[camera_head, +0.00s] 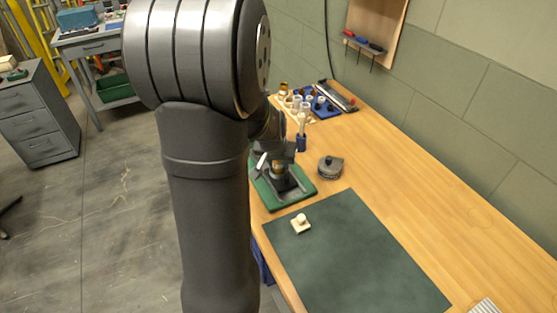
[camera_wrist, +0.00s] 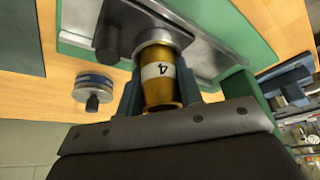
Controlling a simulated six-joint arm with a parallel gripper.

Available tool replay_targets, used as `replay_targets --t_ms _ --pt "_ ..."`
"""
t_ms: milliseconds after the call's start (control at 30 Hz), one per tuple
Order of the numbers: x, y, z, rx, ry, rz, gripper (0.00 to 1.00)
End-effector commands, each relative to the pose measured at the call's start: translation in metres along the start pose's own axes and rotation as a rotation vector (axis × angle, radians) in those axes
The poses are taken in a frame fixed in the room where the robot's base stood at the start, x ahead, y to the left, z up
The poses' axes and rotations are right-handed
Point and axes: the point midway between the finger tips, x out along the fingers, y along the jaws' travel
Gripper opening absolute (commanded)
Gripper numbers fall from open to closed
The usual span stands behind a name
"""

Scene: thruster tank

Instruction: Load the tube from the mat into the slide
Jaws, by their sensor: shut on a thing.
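A gold tube (camera_wrist: 158,78) with a white label marked "4" is between the fingers of my gripper (camera_wrist: 161,92), which is shut on it. Its far end, with a pale ring, is at the grey metal slide (camera_wrist: 205,52) on a green base (camera_wrist: 255,40). I cannot tell whether that end is inside the slide or only against it. In the head view, my gripper (camera_head: 277,158) is over the green base (camera_head: 301,193), and my arm hides much of it. The dark green mat (camera_head: 355,260) lies on the bench in front, with no tube visible on it.
A small cream block with a knob (camera_head: 300,223) sits on the mat's corner. A dark round object (camera_head: 330,167) stands right of the green base and also shows in the wrist view (camera_wrist: 94,88). Racks with several tubes (camera_head: 310,102) are farther back.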

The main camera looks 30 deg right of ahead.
Motion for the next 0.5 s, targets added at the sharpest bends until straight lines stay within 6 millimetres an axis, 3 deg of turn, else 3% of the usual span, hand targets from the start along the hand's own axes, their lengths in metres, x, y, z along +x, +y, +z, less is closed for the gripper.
replay_targets --t_ms 200,233,300,500 --pt "0.0031 0.0011 0.0042 0.000 -0.011 0.002 0.07" --pt "0.0032 0.0012 0.0044 0.000 -0.012 0.002 0.37" --pt "0.0035 0.0013 0.0049 0.000 -0.013 0.003 0.51" --pt "0.0008 0.0015 0.0058 0.000 -0.015 0.003 0.55"
